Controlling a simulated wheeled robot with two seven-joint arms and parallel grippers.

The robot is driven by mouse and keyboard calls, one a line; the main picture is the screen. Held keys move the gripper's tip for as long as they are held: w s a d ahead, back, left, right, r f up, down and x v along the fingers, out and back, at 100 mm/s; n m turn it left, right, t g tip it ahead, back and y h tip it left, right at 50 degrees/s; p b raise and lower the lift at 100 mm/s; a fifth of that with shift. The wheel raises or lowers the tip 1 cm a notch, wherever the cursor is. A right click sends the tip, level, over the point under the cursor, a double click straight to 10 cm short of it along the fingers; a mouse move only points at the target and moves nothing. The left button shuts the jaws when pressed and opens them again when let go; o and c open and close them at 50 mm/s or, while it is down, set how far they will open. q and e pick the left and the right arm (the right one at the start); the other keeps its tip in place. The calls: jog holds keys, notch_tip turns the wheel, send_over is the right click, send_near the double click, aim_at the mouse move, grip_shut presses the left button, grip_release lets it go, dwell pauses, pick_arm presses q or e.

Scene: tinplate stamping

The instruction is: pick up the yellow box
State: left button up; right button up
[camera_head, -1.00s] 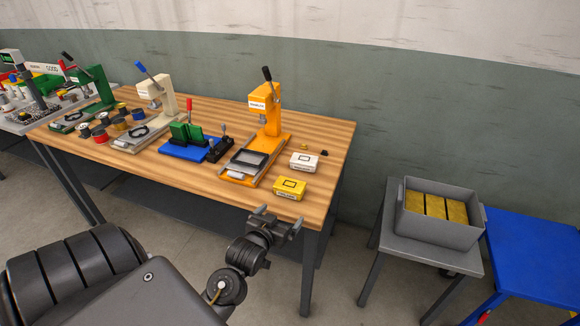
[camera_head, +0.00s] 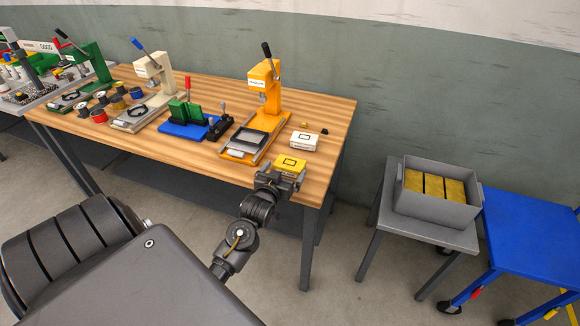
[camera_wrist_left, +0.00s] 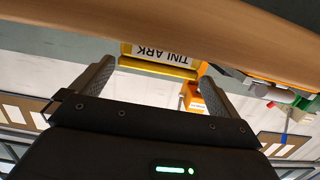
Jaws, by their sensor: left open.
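The yellow box (camera_head: 290,165) lies on the wooden table (camera_head: 190,155) near its front right edge, with a dark square outline on top. My left gripper (camera_head: 279,174) is open at the near side of the box, and its fingers partly cover the box's front. In the left wrist view the yellow box (camera_wrist_left: 160,58) shows its labelled side between and just beyond the tips of my open left gripper (camera_wrist_left: 155,72). I cannot tell whether the fingers touch it. My right gripper is not in view.
A white box (camera_head: 304,141) sits just behind the yellow box. An orange press (camera_head: 264,95) stands behind to the left, with a blue-and-green fixture (camera_head: 184,128) further left. A grey bin (camera_head: 438,205) with yellow contents stands on a stool at the right.

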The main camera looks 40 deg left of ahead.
aim_at(290, 162)
pick_arm(q)
jog(key=shift+w, duration=0.15)
jog(key=p+x, duration=0.1)
jog(key=x, duration=0.4)
jog(key=shift+d, duration=0.1)
jog(key=c, duration=0.7)
jog(key=shift+r, duration=0.1)
